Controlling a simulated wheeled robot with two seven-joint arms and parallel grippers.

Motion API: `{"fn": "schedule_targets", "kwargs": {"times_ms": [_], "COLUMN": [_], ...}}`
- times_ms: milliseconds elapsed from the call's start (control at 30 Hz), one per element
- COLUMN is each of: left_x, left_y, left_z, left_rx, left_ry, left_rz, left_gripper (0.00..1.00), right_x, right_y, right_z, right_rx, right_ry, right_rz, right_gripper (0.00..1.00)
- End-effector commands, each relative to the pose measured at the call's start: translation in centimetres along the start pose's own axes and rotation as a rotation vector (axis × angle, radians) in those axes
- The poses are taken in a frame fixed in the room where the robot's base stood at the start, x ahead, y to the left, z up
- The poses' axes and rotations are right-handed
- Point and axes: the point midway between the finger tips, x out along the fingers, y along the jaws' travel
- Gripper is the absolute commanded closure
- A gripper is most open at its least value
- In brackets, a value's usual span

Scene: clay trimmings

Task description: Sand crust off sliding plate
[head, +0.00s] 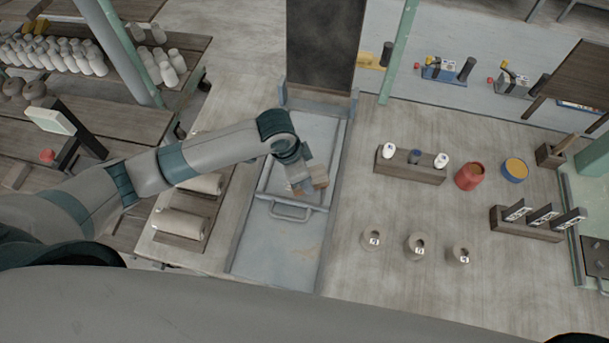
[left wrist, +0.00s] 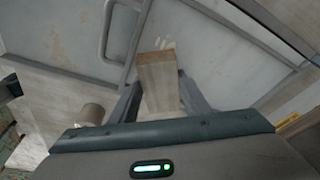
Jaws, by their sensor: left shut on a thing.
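The sliding plate (head: 275,245) is a blue-grey metal sheet with a bar handle (head: 290,212), set in a long metal frame. Faint tan smudges show on its lower right part in the head view. My left gripper (head: 306,180) is shut on a tan block (head: 320,178), over the metal surface just above the handle. In the left wrist view the block (left wrist: 159,85) sits between the two fingers, with pale marks on the metal by its far end. I cannot tell whether the block touches the metal. My right gripper is not in view.
A dark upright panel (head: 325,45) stands at the frame's far end. Right of the frame are a wooden rack with small pots (head: 410,170), a red tub (head: 469,176), a blue tub (head: 514,170) and numbered clay rings (head: 416,246). Clay rolls (head: 180,223) lie to the left.

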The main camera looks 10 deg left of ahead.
Motion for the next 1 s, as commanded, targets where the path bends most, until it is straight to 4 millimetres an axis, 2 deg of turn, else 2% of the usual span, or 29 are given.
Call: {"fn": "schedule_targets", "kwargs": {"times_ms": [500,1000], "left_x": [-0.5,-0.5], "left_y": [-1.7,-1.9], "left_z": [2.8,3.1], "left_rx": [0.0,0.0], "left_ry": [0.0,0.001], "left_rz": [-0.001,0.0], "left_gripper": [0.93,0.93], "right_x": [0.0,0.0], "right_y": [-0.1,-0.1], "right_z": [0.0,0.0], "right_rx": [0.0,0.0], "right_ry": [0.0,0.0], "right_rz": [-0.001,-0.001], "right_gripper": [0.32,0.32]}}
